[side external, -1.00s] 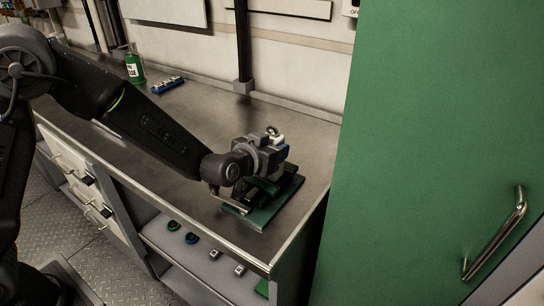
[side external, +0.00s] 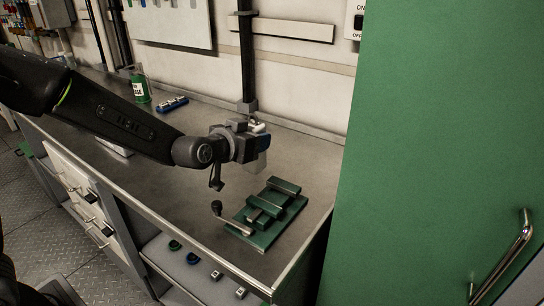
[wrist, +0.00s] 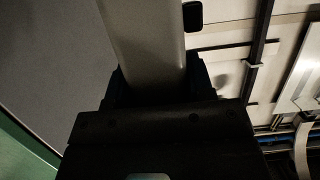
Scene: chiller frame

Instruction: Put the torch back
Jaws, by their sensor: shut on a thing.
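My gripper (side external: 260,148) is raised above the bench, up and left of the green vise. In the wrist view this thing (wrist: 150,45) is a smooth, broad, pale body running up from between the dark jaws. It may be the torch, but its full shape is hidden and I cannot tell for sure. No other torch is plain to see.
The green vise (side external: 264,238) stands on the bench (side external: 185,205) near its front right corner, with a crank handle at its left. A tall green cabinet (side external: 440,120) closes the right side.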

